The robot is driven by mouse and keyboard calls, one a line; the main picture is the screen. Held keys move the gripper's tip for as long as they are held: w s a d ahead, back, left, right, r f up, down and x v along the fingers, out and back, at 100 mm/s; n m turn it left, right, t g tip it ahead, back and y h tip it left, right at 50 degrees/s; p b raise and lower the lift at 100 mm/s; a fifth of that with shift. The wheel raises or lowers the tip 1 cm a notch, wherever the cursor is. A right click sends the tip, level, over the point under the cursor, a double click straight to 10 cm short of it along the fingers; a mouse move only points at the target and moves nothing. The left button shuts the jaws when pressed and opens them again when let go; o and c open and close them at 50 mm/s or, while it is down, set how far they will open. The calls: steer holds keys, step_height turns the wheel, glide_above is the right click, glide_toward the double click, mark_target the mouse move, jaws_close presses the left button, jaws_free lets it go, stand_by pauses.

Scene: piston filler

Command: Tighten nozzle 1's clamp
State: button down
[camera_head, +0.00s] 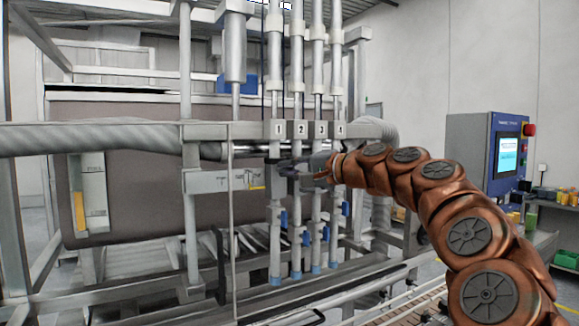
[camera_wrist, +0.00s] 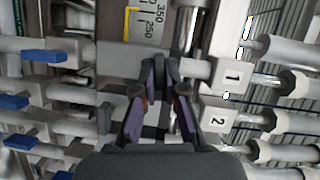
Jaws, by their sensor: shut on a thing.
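Number plate 1 (camera_head: 278,128) marks the leftmost nozzle line, and it also shows in the wrist view (camera_wrist: 232,77). Nozzle 1 (camera_head: 275,240) hangs upright below it with a blue handle (camera_head: 283,219). My gripper (camera_head: 286,168) reaches in from the right, just below the plates. In the wrist view my gripper's fingertips (camera_wrist: 160,78) are close together at nozzle 1's line, shut on the clamp there. The fingers hide most of the clamp, so I cannot tell how tight it is.
Nozzle lines 2 (camera_head: 299,128), 3 (camera_head: 320,128) and 4 (camera_head: 339,128) stand close beside line 1. A control panel (camera_head: 507,150) stands at the right.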

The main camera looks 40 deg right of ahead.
steer(key=shift+m+t, duration=0.4)
steer(key=shift+m, duration=0.5)
steer(key=shift+f, duration=0.1)
steer(key=c, duration=1.2)
jaws_free()
steer(key=shift+c, duration=0.2)
steer(key=shift+s+d, duration=0.1)
steer(key=v, duration=1.2)
steer(key=shift+d+f, duration=0.1)
steer(key=shift+y, duration=0.3)
